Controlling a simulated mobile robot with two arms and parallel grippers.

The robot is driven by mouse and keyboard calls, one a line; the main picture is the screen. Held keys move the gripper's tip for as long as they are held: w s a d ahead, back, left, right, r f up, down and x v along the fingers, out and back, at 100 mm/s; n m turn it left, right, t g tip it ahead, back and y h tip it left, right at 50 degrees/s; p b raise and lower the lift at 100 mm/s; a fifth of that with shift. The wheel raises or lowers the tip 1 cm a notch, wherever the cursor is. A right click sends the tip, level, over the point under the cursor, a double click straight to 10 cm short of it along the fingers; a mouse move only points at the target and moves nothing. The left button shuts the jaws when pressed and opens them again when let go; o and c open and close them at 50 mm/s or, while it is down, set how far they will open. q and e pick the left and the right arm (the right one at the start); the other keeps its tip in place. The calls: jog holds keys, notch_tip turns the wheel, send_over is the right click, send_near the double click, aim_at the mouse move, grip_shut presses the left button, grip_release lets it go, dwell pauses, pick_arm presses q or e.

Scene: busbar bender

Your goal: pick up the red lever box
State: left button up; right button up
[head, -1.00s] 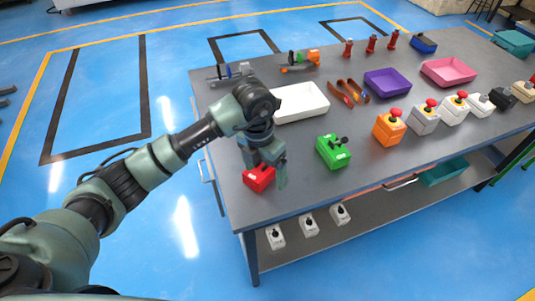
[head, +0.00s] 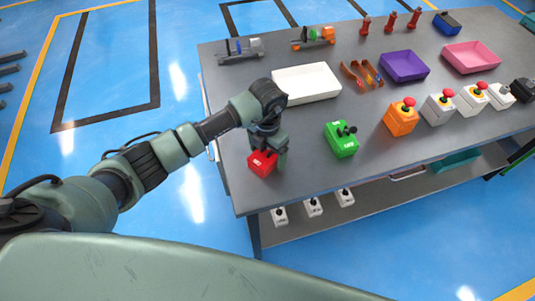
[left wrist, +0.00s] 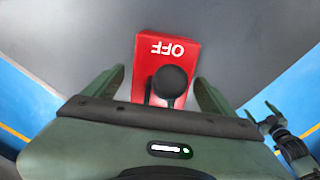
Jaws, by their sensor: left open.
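The red lever box (head: 262,163) stands near the front left corner of the grey table. In the left wrist view the red lever box (left wrist: 166,52) shows its OFF label upside down and a black ball-topped lever. My left gripper (head: 268,152) is above and close around it, fingers pointing down. In the left wrist view the open left gripper (left wrist: 160,88) has one finger on each side of the lever end of the box, with gaps showing. The head view hides part of the box behind the gripper. What looks like my right gripper (left wrist: 270,118) shows small at the right.
A green lever box (head: 341,142) stands to the right, with clear table between. A white tray (head: 306,83) lies behind. An orange button box (head: 401,119) and several pale ones stand further right. Small white boxes (head: 313,207) sit on the lower shelf.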

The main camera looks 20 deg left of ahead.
pick_arm(q)
jog(key=c, duration=1.8)
jog(key=shift+o, duration=0.2)
pick_arm(e)
jog(key=s, duration=0.2)
jog(key=shift+s+f, duration=0.1)
jog(key=shift+s, duration=0.2)
